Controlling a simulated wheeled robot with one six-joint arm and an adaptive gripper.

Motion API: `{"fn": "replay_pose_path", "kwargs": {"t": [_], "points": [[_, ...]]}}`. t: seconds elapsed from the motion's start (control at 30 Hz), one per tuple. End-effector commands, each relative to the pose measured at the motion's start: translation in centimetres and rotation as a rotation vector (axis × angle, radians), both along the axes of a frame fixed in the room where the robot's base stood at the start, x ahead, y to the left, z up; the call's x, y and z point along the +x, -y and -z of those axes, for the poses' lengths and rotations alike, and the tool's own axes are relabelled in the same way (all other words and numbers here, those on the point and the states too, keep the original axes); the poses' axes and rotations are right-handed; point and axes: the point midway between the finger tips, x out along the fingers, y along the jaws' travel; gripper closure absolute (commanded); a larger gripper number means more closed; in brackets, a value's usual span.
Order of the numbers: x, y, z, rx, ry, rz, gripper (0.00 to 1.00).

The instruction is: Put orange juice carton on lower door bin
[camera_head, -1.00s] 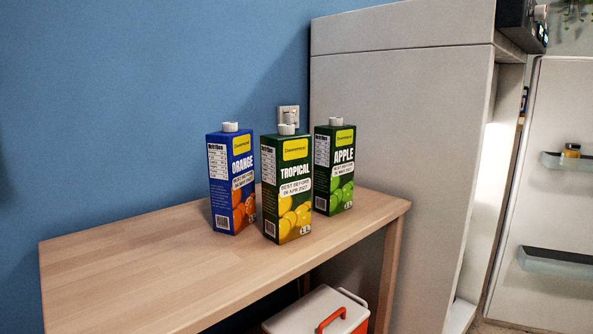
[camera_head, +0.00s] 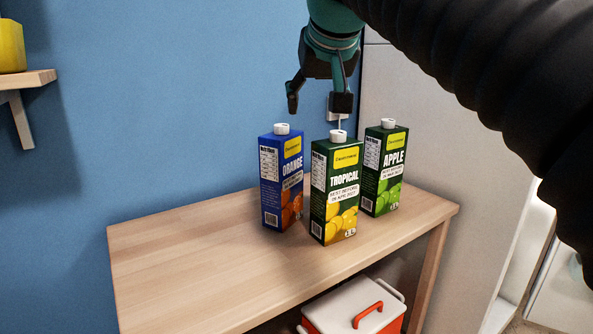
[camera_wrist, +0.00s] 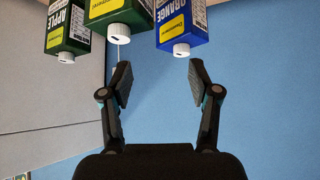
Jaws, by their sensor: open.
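The orange juice carton (camera_head: 281,178) is blue with a white cap and stands upright on the wooden table (camera_head: 180,265), left of and slightly behind the tropical carton (camera_head: 335,190). In the wrist view the orange carton (camera_wrist: 181,25) shows upside down at the top, right of the gripper's middle. My gripper (camera_head: 318,103) is open and empty, above the cartons and apart from them; its fingers also show in the wrist view (camera_wrist: 160,90). The refrigerator's lower door bin cannot be made out in the current head view.
A green apple carton (camera_head: 385,168) stands right of the tropical carton, close by. A cooler with a red handle (camera_head: 355,308) is under the table. A wall shelf (camera_head: 27,82) holds a yellow object (camera_head: 11,46). The table's left part is clear.

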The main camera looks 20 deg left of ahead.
Motion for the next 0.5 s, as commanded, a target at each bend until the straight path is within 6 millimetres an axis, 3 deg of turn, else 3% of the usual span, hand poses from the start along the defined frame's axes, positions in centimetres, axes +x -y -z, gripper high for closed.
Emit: {"fn": "replay_pose_path", "kwargs": {"t": [0.1,0.23,0.5], "points": [[0.1,-2.8,-2.2,0.012,0.016,-0.029,0.39],[0.1,-4.0,-3.0,0.020,0.023,-0.041,0.39],[2.5,-5.4,-0.3,0.020,0.022,-0.042,0.39]]}}
